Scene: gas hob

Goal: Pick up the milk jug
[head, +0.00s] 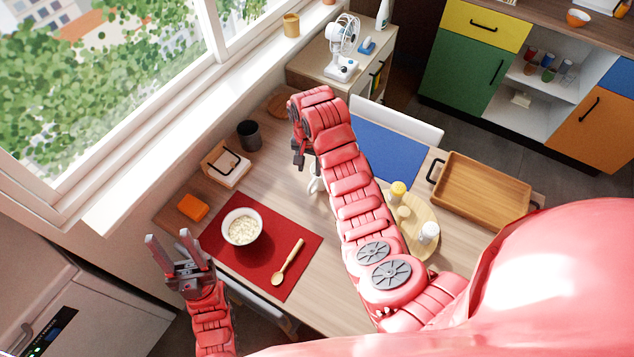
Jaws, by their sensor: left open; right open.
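A small white object (315,185), which looks like the milk jug, stands on the wooden table. It is mostly hidden behind my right forearm. My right gripper (298,157) is above the table, a little up and left of the jug in the picture. It is open, and I see nothing between its fingers. My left gripper (170,239) is open and empty at the table's left edge, left of the red mat, away from the jug.
A white bowl (241,227) and wooden spoon (288,262) lie on the red mat (262,280). A dark cup (249,135), napkin holder (226,163) and orange box (193,207) line the window side. A round board (425,215) with shakers and a wooden tray (485,190) are right.

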